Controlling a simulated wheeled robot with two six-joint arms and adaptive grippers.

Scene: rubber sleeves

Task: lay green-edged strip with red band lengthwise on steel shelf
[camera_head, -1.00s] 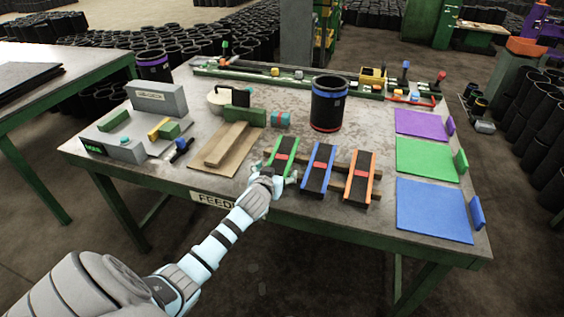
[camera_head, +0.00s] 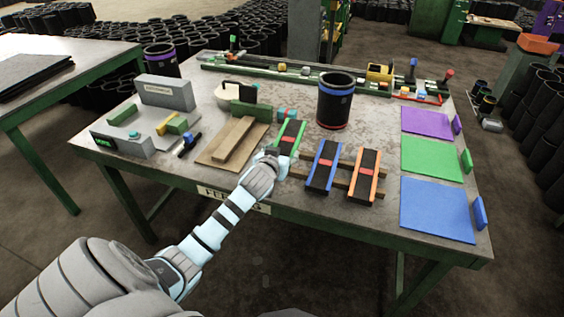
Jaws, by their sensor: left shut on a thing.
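The green-edged strip (camera_head: 290,135) is black with green long edges and a red band near its middle. My left gripper (camera_head: 275,158) is shut on its near end, which the fingers partly hide. The strip appears lifted off the wooden rails, its far end pointing away from me. A blue-edged strip (camera_head: 322,174) and an orange-edged strip (camera_head: 365,176), each with a red band, lie side by side on the rails to the right. I cannot tell for sure which surface is the steel shelf. My right gripper is not in view.
A black drum (camera_head: 334,104) stands behind the strips. A board with a wooden plank (camera_head: 234,138) lies left of my gripper, with a grey console (camera_head: 125,145) farther left. Purple, green and blue mats (camera_head: 437,208) cover the right side.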

